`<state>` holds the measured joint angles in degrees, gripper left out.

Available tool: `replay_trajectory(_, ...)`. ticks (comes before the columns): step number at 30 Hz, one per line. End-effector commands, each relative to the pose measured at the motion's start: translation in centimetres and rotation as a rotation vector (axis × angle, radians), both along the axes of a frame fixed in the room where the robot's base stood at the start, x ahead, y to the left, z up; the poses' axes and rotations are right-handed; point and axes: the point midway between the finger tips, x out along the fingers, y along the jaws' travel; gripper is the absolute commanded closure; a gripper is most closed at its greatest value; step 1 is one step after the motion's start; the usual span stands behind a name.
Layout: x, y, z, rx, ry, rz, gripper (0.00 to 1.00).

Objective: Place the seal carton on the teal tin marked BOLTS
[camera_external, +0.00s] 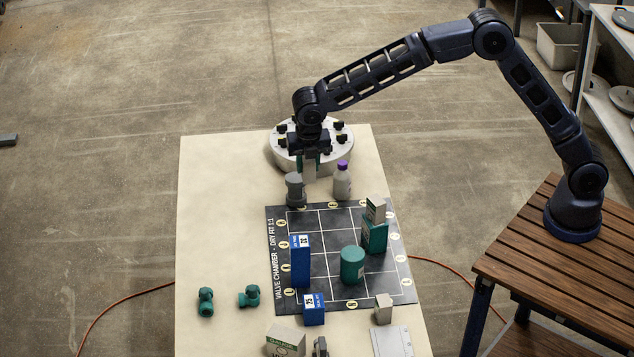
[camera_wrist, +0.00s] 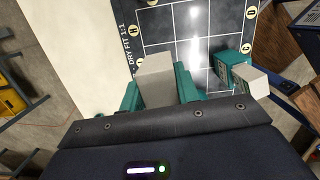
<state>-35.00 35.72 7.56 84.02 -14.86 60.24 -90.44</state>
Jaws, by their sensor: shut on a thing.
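My gripper (camera_external: 310,160) is shut on a plain pale grey-beige carton (camera_external: 310,174), held upright above the far end of the table. In the wrist view the carton (camera_wrist: 157,80) sits between the teal fingers; no marking on it is readable. A teal round tin (camera_external: 352,266) stands on the right half of the dark grid mat, apart from the gripper and nearer the camera; its marking is not readable.
Teal fittings (camera_external: 205,302) lie left.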

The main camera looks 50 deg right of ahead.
Motion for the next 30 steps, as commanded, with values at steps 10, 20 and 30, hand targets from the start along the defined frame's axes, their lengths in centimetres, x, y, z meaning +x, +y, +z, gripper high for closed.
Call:
replay_trajectory(10,-10.2,4.4,5.3,0.008,0.005,-0.029,0.91)
replay_trajectory(20,-19.2,6.6,9.0,0.003,0.0,-0.061,0.91)
replay_trajectory(30,-20.8,6.7,6.0,-0.003,0.001,-0.067,0.91)
